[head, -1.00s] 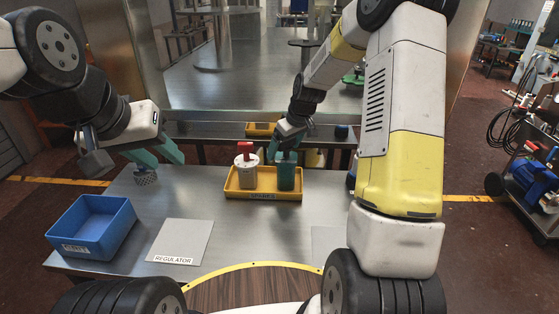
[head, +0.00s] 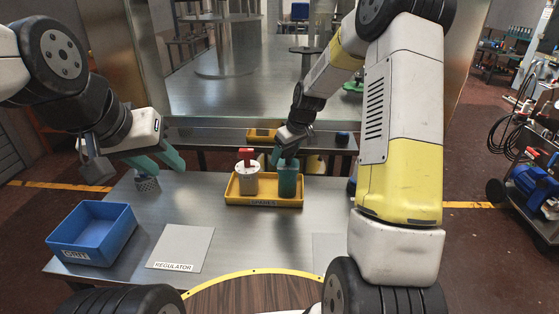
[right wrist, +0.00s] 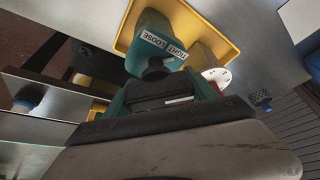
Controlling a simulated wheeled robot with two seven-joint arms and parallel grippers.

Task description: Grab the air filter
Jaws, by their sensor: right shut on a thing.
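The air filter, which I take to be the teal canister (head: 287,183), stands in the right half of the yellow tray (head: 262,202). The right wrist view shows its teal body (right wrist: 150,28) with a label reading TIGHT and LOOSE. My right gripper (head: 286,158) comes down from above and is shut on the canister's top; in the right wrist view my gripper body hides part of it. A white unit with a red knob (head: 247,177) stands beside it in the tray. My left gripper (head: 168,170) is open and empty, above a grey perforated cylinder (head: 147,185).
A blue bin (head: 90,235) stands at the table's left. A grey plate labelled REGULATOR (head: 183,245) lies to its right. Another yellow tray (head: 262,134) is on the shelf behind. The metal tabletop in front of the spares tray is clear.

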